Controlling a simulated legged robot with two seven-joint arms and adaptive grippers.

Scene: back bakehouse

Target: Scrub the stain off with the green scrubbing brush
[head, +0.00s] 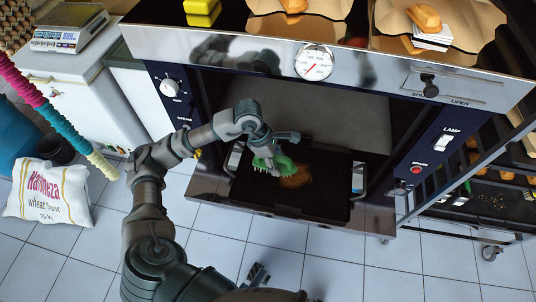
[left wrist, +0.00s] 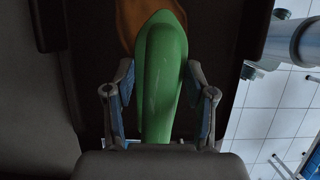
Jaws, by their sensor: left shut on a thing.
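The green scrubbing brush (head: 264,162) is held at the black surface inside the lowered oven door. My left gripper (head: 272,150) is shut on it. In the left wrist view the brush (left wrist: 160,75) points up between the two fingers (left wrist: 160,105). A brown-orange stain (head: 300,179) lies on the black surface, just right of the brush. In the left wrist view the stain (left wrist: 126,22) shows behind the brush's far end, which covers part of it. I cannot tell whether the bristles touch the surface. A dark part at the bottom (head: 258,274) may be my right gripper; its jaws are unclear.
The oven front (head: 320,60) rises behind the open door, with bread and a yellow block (head: 201,8) on top. A wheeled rack (head: 478,205) stands right. A flour sack (head: 50,192) and a white cabinet with a scale (head: 70,28) stand left. The tiled floor in front is mostly clear.

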